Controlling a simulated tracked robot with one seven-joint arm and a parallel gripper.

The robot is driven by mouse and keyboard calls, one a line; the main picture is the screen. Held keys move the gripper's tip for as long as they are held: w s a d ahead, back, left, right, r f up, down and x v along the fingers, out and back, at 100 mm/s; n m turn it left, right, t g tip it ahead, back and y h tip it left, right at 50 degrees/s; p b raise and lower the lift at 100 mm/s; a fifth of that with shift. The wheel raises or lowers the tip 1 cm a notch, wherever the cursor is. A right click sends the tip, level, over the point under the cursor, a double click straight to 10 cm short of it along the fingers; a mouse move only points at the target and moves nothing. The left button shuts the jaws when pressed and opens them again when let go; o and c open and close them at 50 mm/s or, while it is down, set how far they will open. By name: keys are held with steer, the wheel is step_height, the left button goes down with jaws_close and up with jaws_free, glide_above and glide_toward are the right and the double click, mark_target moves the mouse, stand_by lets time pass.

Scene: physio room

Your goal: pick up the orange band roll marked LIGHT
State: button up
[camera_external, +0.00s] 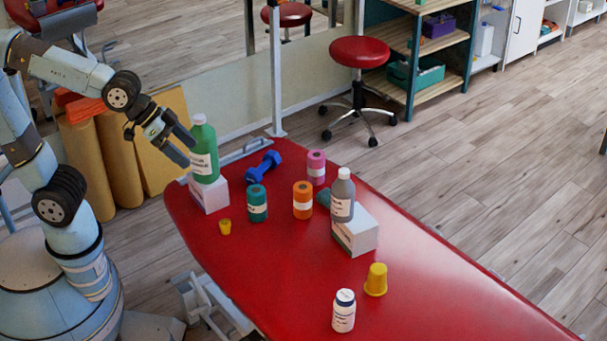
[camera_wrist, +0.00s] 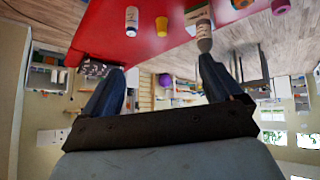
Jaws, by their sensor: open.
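The orange band roll (camera_external: 302,208) stands upright on the red table (camera_external: 235,280), with a pale label around its middle; its lettering is too small to read. A teal roll (camera_external: 257,212) stands to its left and a pink roll (camera_external: 316,175) behind it. My gripper (camera_external: 185,146) is open and empty, above the table's far left end, just left of the green bottle. In the wrist view its two fingers (camera_wrist: 160,85) are spread apart, with nothing between them. I cannot make out the orange roll for certain in the wrist view.
A green bottle (camera_external: 204,160) stands on a white box (camera_external: 211,199) close to my gripper. A blue dumbbell (camera_external: 262,166) lies behind the rolls. A grey bottle (camera_external: 342,190) and white box (camera_external: 357,238) stand right of the orange roll. The table in front of the rolls is mostly clear.

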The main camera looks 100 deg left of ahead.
steer(key=w+a+f+n+t+y, duration=0.1)
steer(key=w+a+f, duration=0.15)
steer(key=w, duration=0.45)
steer(key=w+a+f+n+t+y, duration=0.1)
steer(key=w+a+f, duration=0.15)
steer(key=w, duration=0.35)
steer(key=n+t+y, duration=0.2)
steer(key=n+y, duration=0.3)
steer(key=y, duration=0.6)
glide_above(308, 185)
steer(key=v, duration=0.3)
step_height(308, 185, down, 22)
steer(key=shift+f, duration=0.25)
steer(key=shift+s+a+f, duration=0.1)
steer(key=shift+f, duration=0.25)
step_height(308, 185, down, 6)
steer(key=shift+f, duration=0.1)
steer(key=shift+a+f, duration=0.2)
steer(key=shift+f, duration=0.05)
steer(key=shift+x, duration=1.4)
steer(key=shift+d+r, duration=0.15)
steer(key=shift+d, duration=0.05)
